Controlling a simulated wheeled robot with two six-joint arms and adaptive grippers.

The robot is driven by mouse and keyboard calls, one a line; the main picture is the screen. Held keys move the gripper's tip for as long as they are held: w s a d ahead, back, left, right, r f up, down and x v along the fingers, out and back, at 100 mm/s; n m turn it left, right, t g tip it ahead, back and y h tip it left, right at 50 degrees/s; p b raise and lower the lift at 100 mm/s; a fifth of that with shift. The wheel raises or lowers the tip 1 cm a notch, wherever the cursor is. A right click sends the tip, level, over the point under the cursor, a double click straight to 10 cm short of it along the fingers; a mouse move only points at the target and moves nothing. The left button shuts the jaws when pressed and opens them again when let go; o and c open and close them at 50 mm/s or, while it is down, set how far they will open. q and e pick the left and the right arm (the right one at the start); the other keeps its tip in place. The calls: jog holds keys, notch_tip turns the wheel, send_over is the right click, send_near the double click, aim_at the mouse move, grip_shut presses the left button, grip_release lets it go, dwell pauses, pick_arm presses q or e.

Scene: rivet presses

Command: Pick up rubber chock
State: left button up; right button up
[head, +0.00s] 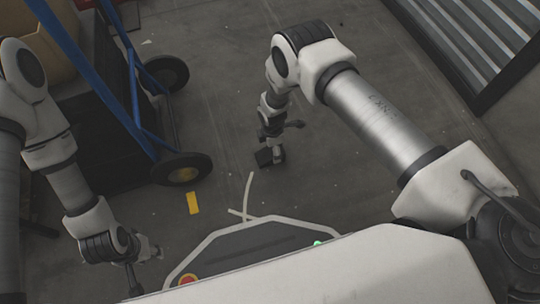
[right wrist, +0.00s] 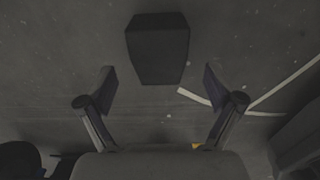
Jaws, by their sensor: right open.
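The rubber chock (right wrist: 157,45) is a dark, tapered block on the grey floor, at the top middle of the right wrist view. In the head view it is a small dark shape (head: 263,157) at the end of my right arm. My right gripper (right wrist: 158,80) is open. Its fingers stand apart to either side of the chock's lower end, with gaps on both sides; I cannot tell the height between them. In the head view my right gripper (head: 277,153) points down and partly covers the chock. My left gripper (head: 134,281) is small at the lower left, its fingers unclear.
A hand truck with a blue frame (head: 122,100) and black wheels (head: 181,169) stands left of the chock, carrying a cardboard box (head: 45,38). White lines (head: 246,197) and a yellow mark (head: 194,203) lie on the floor. A ribbed metal panel (head: 478,40) is at upper right. Floor around the chock is clear.

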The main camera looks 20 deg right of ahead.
aim_at(272, 154)
notch_tip(272, 154, down, 5)
jog(key=b, duration=0.3)
jog(key=shift+w, duration=0.1)
jog(key=shift+r, duration=0.2)
jog(key=shift+c, duration=0.4)
jog(key=c, duration=1.4)
jog(key=shift+r, duration=0.1)
jog(key=shift+c, duration=0.2)
